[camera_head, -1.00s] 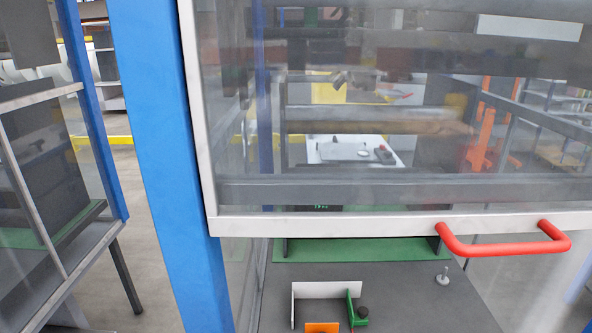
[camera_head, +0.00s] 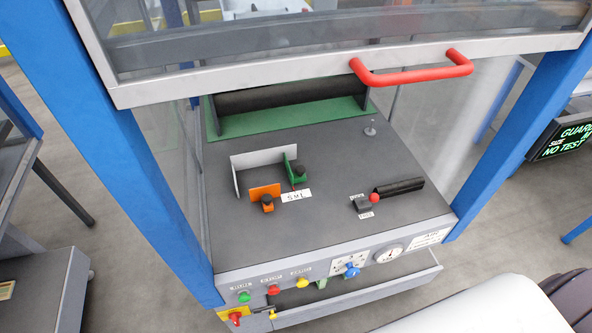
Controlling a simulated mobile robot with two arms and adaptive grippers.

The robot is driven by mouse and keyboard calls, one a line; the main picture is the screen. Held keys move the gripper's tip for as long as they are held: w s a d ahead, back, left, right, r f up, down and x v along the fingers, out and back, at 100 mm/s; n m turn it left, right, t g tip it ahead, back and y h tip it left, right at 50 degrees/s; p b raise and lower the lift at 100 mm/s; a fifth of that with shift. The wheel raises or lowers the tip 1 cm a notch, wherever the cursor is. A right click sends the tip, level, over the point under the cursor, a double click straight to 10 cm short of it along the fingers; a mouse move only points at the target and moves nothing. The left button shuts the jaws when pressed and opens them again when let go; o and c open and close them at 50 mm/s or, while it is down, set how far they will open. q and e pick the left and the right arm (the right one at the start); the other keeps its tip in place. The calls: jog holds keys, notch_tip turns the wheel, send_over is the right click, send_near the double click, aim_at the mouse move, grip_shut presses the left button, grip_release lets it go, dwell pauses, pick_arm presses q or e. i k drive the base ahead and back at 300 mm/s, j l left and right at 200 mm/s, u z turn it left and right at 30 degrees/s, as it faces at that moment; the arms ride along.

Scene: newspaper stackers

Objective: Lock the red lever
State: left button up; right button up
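A small lever with a round red knob (camera_head: 374,198) is on the right part of the grey machine bed. The knob sits by the left end of a black bar (camera_head: 400,187). Two small pale labels (camera_head: 365,214) are beside the knob, too small to read surely. Another red part (camera_head: 235,318) sits on a yellow plate at the lower left of the front panel. I cannot tell its setting. Neither of my grippers is in view.
A raised clear guard with a red handle (camera_head: 412,72) hangs over the bed between blue posts (camera_head: 500,140). A white plate (camera_head: 262,165), orange block (camera_head: 264,192) and green block (camera_head: 296,175) stand on the bed. Coloured buttons and a dial (camera_head: 389,254) line the front.

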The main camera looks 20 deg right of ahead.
aim_at(374, 197)
jog(key=z, duration=1.25)
